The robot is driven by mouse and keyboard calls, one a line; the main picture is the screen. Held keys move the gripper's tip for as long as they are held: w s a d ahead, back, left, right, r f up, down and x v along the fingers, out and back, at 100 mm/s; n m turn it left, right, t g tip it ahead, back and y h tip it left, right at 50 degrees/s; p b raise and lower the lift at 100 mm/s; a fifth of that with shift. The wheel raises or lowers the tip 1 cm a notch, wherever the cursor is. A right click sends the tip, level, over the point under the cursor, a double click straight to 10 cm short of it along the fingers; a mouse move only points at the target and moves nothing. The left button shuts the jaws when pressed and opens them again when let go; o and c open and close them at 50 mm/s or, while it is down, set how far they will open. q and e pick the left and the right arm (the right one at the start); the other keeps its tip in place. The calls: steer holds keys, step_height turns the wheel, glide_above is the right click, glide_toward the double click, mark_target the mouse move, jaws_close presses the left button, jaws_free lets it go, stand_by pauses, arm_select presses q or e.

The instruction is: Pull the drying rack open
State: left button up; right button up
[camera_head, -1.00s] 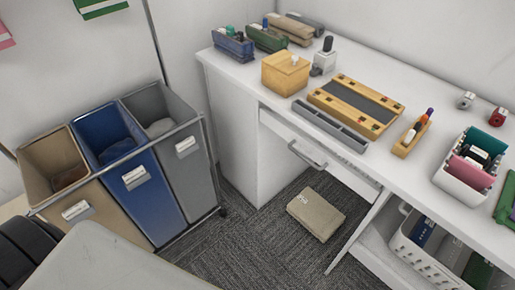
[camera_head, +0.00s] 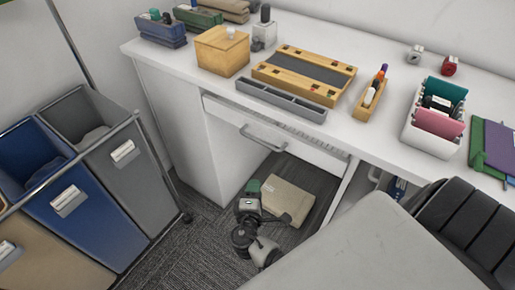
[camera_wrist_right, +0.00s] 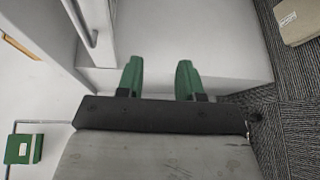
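The drying rack (camera_head: 228,113) is a white pull-out unit under the desk top, with a grey bar handle (camera_head: 262,138) on its front. A ribbed grey strip (camera_head: 312,142) shows between its front and the desk edge; I cannot tell how far out it stands. My right gripper (camera_head: 254,187) is below the handle, apart from it, in front of the desk's knee space. In the right wrist view its green fingers (camera_wrist_right: 158,68) are spread with nothing between them. The handle (camera_wrist_right: 80,20) shows there at upper left, beyond the fingers. My left gripper is out of view.
A beige package (camera_head: 288,200) lies on the carpet behind my right gripper. Fabric sorting bins, blue (camera_head: 75,195) and grey (camera_head: 110,150), stand at left. The desk top (camera_head: 215,80) holds a wooden box (camera_head: 222,52), a grey tray (camera_head: 280,100) and a white organizer (camera_head: 432,138).

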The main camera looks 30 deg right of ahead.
mark_target(259, 140)
step_height(259, 140, up, 8)
steer(key=w+m+t+h, duration=0.1)
steer(key=t+h, duration=0.1)
steer(key=h, duration=0.1)
arm_select(q)
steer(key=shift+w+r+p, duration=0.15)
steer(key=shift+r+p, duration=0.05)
steer(key=shift+p, duration=0.35)
arm_select(e)
steer(key=x, duration=1)
steer(key=shift+w+d, duration=0.15)
steer(key=shift+d, duration=0.05)
steer(key=shift+c, duration=0.3)
jaws_close()
